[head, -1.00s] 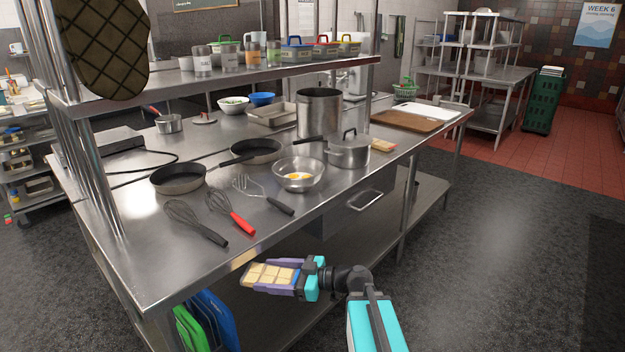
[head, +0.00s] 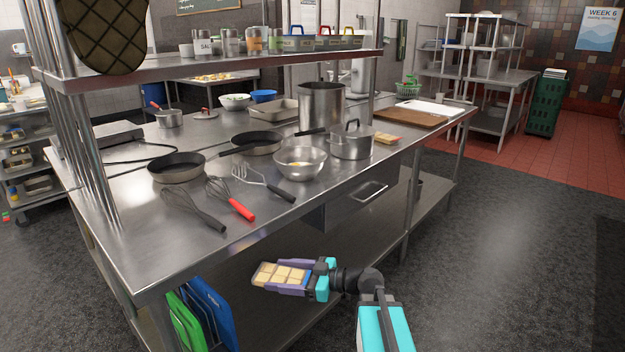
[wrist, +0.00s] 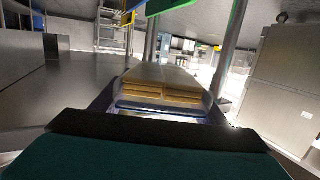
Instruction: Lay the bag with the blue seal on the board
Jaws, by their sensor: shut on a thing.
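A clear bag of pale, square pieces (head: 278,273) with a blue strip at its gripper end is held in my gripper (head: 288,279), whose purple fingers are shut on its sides. It is in front of the steel counter, below the level of its top. In the wrist view the bag (wrist: 165,80) lies between the fingers, with the blue seal at the near end. A brown board (head: 412,118) lies at the far right of the counter, with a white board (head: 432,108) next to it. The bag is well apart from both. A second, similar bag (head: 388,139) lies before the brown board; its seal is unclear.
Pans, a steel bowl (head: 300,163), a lidded pot (head: 351,140), a tall pot (head: 321,105) and whisks (head: 230,198) stand on the counter (head: 150,235). Green and blue boards (head: 205,315) stand on the lower shelf. The floor on the right is clear.

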